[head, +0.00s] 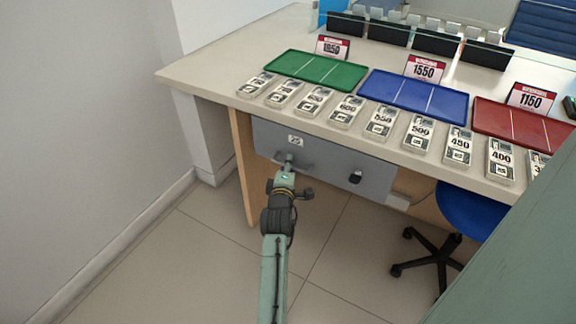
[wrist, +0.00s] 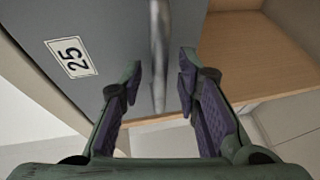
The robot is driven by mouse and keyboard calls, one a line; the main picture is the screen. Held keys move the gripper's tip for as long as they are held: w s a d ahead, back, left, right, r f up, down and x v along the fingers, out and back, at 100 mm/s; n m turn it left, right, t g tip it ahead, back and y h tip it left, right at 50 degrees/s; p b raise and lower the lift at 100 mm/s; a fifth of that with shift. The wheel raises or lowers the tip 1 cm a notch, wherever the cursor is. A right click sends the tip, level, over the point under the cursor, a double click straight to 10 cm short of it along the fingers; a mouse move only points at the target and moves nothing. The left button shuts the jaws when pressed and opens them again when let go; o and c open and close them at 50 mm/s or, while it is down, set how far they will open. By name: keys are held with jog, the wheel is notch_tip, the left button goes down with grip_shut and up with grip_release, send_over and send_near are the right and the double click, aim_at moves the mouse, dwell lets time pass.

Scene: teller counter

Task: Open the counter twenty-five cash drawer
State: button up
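The grey cash drawer (head: 325,160) marked 25 sits under the left part of the counter and looks shut. Its label (wrist: 71,57) also shows in the wrist view. The drawer's bar handle (wrist: 158,45) runs upright through the middle of the wrist view. My gripper (wrist: 160,74) is open, with one finger on each side of the handle. Visible gaps lie between the bar and both fingers. In the head view my gripper (head: 289,162) is at the handle below the label and partly hides it.
A black lock or latch (head: 355,177) is on the drawer front, right of the handle. The countertop (head: 215,72) holds banknote bundles and green, blue and red trays. A wooden side panel (head: 243,165) stands left of the drawer. A blue chair (head: 470,212) is at right. Floor in front is clear.

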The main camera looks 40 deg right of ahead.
grip_shut()
dwell(0.4)
dwell(0.5)
